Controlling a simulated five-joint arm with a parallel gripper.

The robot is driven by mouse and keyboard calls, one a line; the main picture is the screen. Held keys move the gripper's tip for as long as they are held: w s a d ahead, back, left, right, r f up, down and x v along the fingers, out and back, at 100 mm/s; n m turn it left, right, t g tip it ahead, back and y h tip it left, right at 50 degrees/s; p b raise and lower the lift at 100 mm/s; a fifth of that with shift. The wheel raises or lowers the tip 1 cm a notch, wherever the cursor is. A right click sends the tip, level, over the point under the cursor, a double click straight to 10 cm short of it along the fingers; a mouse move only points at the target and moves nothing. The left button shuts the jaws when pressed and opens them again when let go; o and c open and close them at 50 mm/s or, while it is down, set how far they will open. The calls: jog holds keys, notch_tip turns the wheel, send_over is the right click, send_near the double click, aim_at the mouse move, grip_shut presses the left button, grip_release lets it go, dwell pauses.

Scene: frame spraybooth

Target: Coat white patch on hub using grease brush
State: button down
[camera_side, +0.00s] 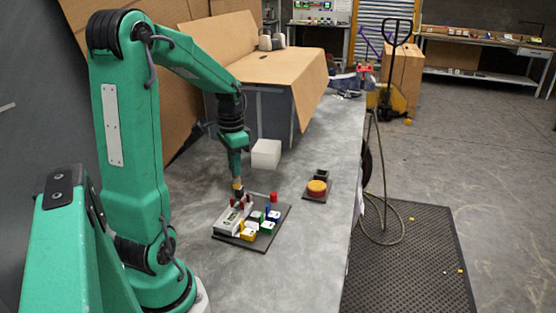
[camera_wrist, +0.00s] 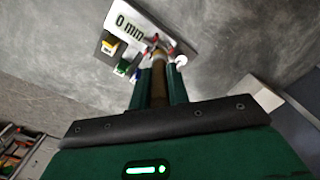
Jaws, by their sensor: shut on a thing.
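My gripper (camera_side: 237,176) points down over the left part of a dark board on the grey bench. In the wrist view my gripper (camera_wrist: 160,77) is shut on a brown, rod-like handle (camera_wrist: 159,88), which I take for the grease brush. Its tan part (camera_side: 237,184) shows below my fingers in the side view, close above a light grey block. Whether its tip touches anything I cannot tell. A small white round face (camera_wrist: 181,60) lies just right of the fingertips; it may be the hub's white patch, but I cannot tell.
The dark board (camera_side: 273,233) carries red posts, a red cylinder (camera_side: 273,197), and yellow (camera_side: 248,235), green and blue blocks. A plate marked "0 mm" (camera_wrist: 130,27) shows in the wrist view. A white block (camera_side: 266,154) stands behind; an orange-yellow button (camera_side: 317,187) stands right. The front bench is clear.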

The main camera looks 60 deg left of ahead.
jog(key=shift+s+d, duration=0.1)
jog(key=shift+d, duration=0.15)
jog(key=shift+d, duration=0.3)
jog(key=shift+w+d+r, duration=0.1)
jog(key=shift+w, duration=0.3)
dwell(0.3)
jog(key=shift+w, duration=0.25)
jog(key=shift+w+a, duration=0.15)
jog(key=shift+a, duration=0.2)
dwell(0.3)
jog(key=shift+a, duration=0.3)
dwell(0.3)
jog(key=shift+s+a, duration=0.15)
jog(key=shift+s, duration=0.25)
jog(key=shift+s, duration=0.25)
jog(key=shift+s+d, duration=0.15)
jog(key=shift+d, duration=0.25)
dwell(0.5)
